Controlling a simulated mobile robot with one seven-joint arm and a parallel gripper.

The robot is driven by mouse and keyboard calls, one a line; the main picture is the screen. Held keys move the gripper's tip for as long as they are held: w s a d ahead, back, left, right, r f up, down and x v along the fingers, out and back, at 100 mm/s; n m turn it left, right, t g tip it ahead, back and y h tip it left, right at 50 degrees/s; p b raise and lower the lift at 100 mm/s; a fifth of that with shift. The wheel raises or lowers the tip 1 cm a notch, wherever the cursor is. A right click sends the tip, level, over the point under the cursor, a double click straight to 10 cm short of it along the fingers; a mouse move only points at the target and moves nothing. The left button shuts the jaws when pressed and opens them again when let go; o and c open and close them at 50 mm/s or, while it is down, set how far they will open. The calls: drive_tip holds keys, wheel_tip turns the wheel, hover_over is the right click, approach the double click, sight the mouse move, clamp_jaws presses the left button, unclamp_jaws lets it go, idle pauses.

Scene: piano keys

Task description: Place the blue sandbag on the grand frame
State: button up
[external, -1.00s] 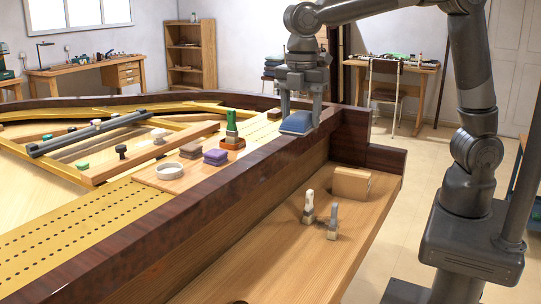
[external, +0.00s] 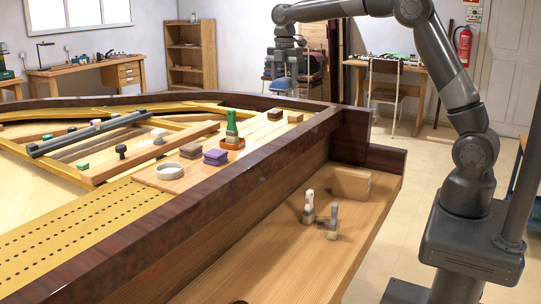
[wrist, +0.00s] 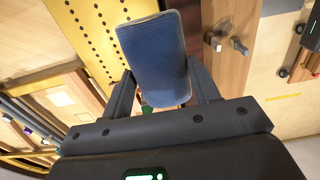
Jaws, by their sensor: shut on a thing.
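The blue sandbag (wrist: 157,55) is held between the two fingers of my gripper (wrist: 165,98) in the wrist view. The bag is clear of the frame.
A dark wooden rim (external: 190,202) borders the frame. Two small pieces (external: 333,222) stand on the keybed.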

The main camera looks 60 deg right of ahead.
drive_tip(key=d, duration=1.6)
drive_tip(key=w+a+f, duration=0.2)
drive_tip(key=a+f, duration=0.1)
drive_tip(key=f, duration=0.1)
drive_tip(key=w+a+f, duration=0.3)
drive_tip(key=f, duration=0.1)
drive_tip(key=w+a+f, duration=0.2)
drive_tip(key=a+f, duration=0.2)
drive_tip(key=shift+w+f, duration=0.2)
drive_tip(key=shift+w, duration=0.2)
drive_tip(key=shift+w+f, duration=0.1)
drive_tip(key=shift+f, duration=1.95)
drive_tip(key=shift+f, duration=0.1)
drive_tip(key=o, duration=1.2)
drive_tip(key=shift+o, duration=0.2)
